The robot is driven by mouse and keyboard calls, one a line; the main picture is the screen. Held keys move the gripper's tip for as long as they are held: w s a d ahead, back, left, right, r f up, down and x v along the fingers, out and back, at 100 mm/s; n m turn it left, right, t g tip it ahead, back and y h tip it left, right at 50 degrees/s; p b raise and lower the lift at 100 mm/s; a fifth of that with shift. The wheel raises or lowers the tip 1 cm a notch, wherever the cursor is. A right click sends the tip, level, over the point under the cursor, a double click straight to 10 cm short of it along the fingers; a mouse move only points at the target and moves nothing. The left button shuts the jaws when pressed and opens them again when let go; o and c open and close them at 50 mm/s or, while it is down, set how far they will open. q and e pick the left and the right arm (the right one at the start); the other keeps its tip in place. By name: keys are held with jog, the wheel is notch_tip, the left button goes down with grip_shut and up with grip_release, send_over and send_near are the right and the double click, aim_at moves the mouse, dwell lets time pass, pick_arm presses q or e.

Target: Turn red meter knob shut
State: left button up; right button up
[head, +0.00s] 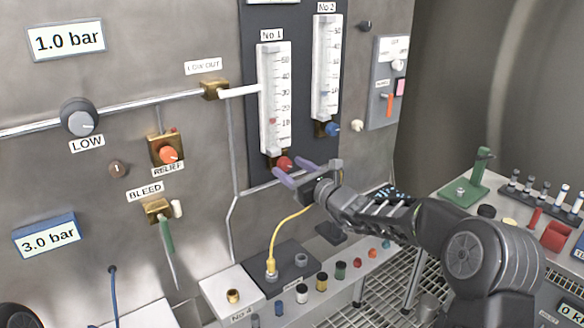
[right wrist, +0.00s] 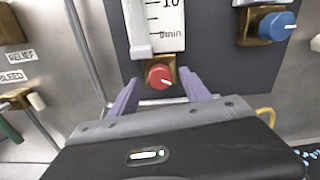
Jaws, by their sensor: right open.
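The red meter knob (head: 285,163) sits on a brass block at the foot of the No 1 flow meter (head: 274,100). It also shows in the right wrist view (right wrist: 160,76), with a white pointer line on its face. My right gripper (head: 293,172) is open, its two purple fingers pointing at the panel. In the right wrist view the fingers (right wrist: 158,92) stand to the left and right, slightly below the knob, with a gap around it. I cannot tell whether they touch it. My left gripper is not in view.
A blue knob (head: 332,128) sits under the No 2 meter (head: 326,70) to the right. An orange relief knob (head: 169,154) and a green bleed lever (head: 167,240) are to the left. A yellow hose (head: 276,238) hangs below my gripper. A ledge with coloured fittings (head: 321,281) runs below.

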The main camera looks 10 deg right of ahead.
jog(key=shift+c, duration=0.5)
grip_shut()
jog(key=shift+f, duration=0.1)
